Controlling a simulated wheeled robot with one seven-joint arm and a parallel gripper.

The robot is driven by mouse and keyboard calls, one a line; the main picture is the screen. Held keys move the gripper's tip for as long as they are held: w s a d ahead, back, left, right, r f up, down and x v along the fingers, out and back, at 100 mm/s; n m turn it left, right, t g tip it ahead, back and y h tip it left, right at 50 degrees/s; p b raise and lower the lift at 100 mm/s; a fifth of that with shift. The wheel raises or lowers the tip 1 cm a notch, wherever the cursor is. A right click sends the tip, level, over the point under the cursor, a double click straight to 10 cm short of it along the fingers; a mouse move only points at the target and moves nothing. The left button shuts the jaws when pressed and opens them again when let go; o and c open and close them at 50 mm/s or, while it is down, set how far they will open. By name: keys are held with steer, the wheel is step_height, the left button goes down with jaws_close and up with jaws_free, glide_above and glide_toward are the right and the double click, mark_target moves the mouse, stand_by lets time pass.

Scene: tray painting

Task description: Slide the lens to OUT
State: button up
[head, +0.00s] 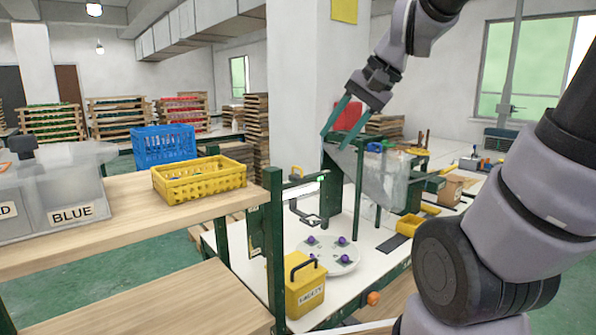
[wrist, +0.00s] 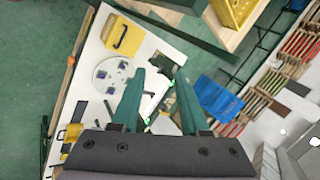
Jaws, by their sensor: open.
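A pale lit bar with a dark bracket (head: 304,200) is mounted by the green posts above the white bench. It may be the lens; no OUT mark is readable. In the wrist view a white bar (wrist: 156,92) shows between and beyond my fingers, apart from them as far as I can tell. My gripper (head: 334,140) has two teal fingers, spread and empty, high above the bench and up and right of the bracket. In the wrist view my gripper (wrist: 160,72) points down at the bench.
A round white plate (head: 345,268) with several purple balls lies below the bracket. A yellow lidded box (head: 308,294) stands at the front. Green posts (head: 273,240) and a grey translucent panel (head: 372,182) crowd the bench.

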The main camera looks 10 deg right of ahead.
steer(key=w+a+f+m+g+y, duration=0.15)
steer(key=w+a+m+y, duration=0.35)
steer(key=w, duration=0.6)
steer(key=m+t+y, duration=0.3)
steer(key=m+t, duration=0.5)
steer(key=m, duration=0.3)
glide_toward(298, 168)
steer(key=s+a+r, duration=0.8)
steer(key=a, duration=0.1)
steer(key=w+d+f+m+t+h, duration=0.45)
steer(key=w+d+f, duration=0.2)
steer(key=f, duration=0.25)
steer(key=shift+m, duration=0.45)
steer(key=x, duration=0.9)
steer(key=shift+w+a+r, duration=0.1)
steer(key=shift+w+a, duration=0.15)
steer(key=shift+w, duration=0.1)
jaws_close()
